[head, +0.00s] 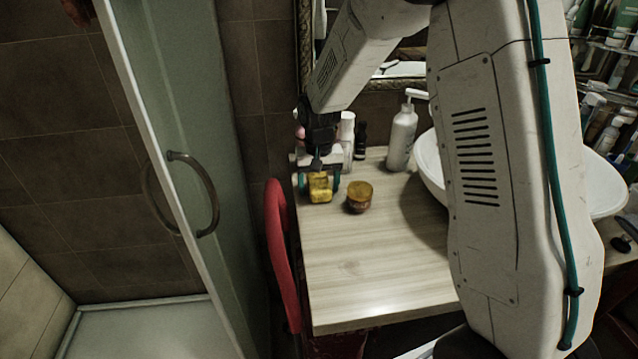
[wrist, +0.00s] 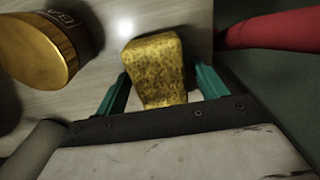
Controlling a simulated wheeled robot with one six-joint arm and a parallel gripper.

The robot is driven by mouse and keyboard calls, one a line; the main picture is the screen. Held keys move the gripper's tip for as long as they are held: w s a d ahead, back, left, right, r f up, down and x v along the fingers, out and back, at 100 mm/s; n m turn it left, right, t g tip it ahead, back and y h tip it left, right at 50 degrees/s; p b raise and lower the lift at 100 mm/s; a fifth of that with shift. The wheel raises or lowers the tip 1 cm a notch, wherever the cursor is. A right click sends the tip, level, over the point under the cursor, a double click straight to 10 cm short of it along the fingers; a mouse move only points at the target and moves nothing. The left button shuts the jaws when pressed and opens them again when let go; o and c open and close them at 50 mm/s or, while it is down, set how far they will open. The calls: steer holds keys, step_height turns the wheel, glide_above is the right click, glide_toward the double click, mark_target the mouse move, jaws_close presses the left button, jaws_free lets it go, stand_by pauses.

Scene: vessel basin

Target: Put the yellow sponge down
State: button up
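The yellow sponge (head: 320,188) is at the back left of the wooden counter, just below my gripper (head: 319,181). In the wrist view the sponge (wrist: 156,70) lies between the two teal fingers of my gripper (wrist: 161,84). A narrow gap shows between the sponge and each finger, so the gripper looks open around it. The sponge appears to rest on the counter, though its underside is hidden.
A jar with a yellow lid (head: 359,196) stands close to the right of the sponge. A white pump bottle (head: 402,137) and a basin (head: 430,165) are farther right. A red chair (head: 281,250) is at the counter's left edge. The front counter is clear.

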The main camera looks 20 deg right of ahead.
mark_target(319, 181)
step_height(319, 181, up, 12)
steer(key=s+d+r+n, duration=0.1)
steer(key=s+r, duration=0.4)
steer(key=s, duration=0.3)
steer(key=s+d+r, duration=0.1)
steer(key=s+r, duration=0.4)
steer(key=s, duration=0.3)
steer(key=s+d+f+n+t, duration=0.1)
steer(key=s, duration=1.8)
steer(key=shift+o, duration=0.5)
steer(key=shift+f, duration=0.1)
